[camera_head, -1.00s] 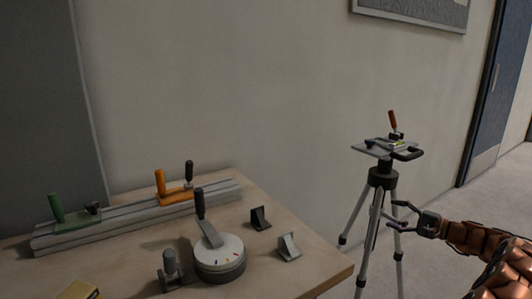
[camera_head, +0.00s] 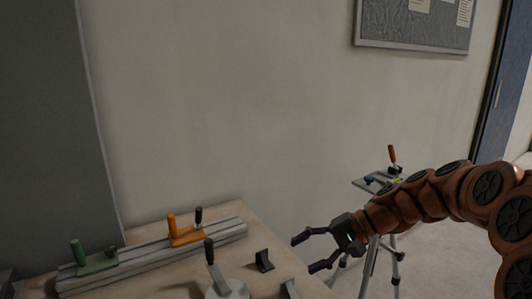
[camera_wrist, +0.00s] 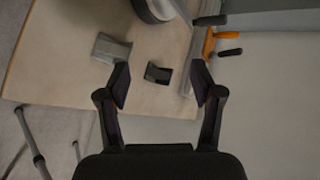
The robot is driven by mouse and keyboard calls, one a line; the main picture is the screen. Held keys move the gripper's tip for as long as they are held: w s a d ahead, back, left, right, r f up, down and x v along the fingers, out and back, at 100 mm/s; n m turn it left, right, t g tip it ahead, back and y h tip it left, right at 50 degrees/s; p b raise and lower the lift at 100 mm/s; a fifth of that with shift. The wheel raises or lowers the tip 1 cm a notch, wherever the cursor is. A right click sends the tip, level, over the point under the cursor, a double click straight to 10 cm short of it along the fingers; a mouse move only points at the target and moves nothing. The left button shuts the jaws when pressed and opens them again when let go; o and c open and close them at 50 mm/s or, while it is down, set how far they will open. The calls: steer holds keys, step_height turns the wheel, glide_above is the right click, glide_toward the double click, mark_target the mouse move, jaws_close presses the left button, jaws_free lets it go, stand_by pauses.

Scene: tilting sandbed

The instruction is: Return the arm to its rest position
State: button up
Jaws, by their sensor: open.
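My gripper (camera_head: 314,251) is open, with its two dark fingers spread and nothing between them. In the head view it hangs in front of the table's right edge, at the end of my copper-coloured arm, which reaches in from the right. In the wrist view the open fingers (camera_wrist: 160,90) point toward the wooden table (camera_wrist: 75,65), with a dark wedge block (camera_wrist: 158,73) showing beyond and between them. A grey wedge block (camera_wrist: 111,48) lies to the left of the fingers.
A rail (camera_head: 150,262) with a green clamp (camera_head: 93,262) and an orange clamp (camera_head: 184,234) lies along the table's back. A round dial with a lever (camera_head: 226,287) stands in front. A tripod with a small platform (camera_head: 368,186) stands behind my arm. A wall closes off the back.

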steer(key=s+a+r+n+g+h+p, duration=0.1)
steer(key=s+a+r+h+p, duration=0.15)
steer(key=s, duration=0.65)
steer(key=s+d+r+n+h+p, duration=0.1)
steer(key=s+d+h+p, duration=0.2)
steer(key=s, duration=0.4)
steer(key=s+d+r+h+p, duration=0.1)
steer(key=s+d+h+p, duration=0.1)
steer(key=s+d+p, duration=0.2)
steer(key=s+d+r+n+g+h+p, duration=0.1)
steer(key=s+d+r+h+p, duration=0.1)
steer(key=s, duration=0.9)
steer(key=shift+d+n+h+p, duration=0.3)
steer(key=shift+d+h+p, duration=0.55)
steer(key=shift+d+p, duration=0.35)
steer(key=shift+a, duration=0.1)
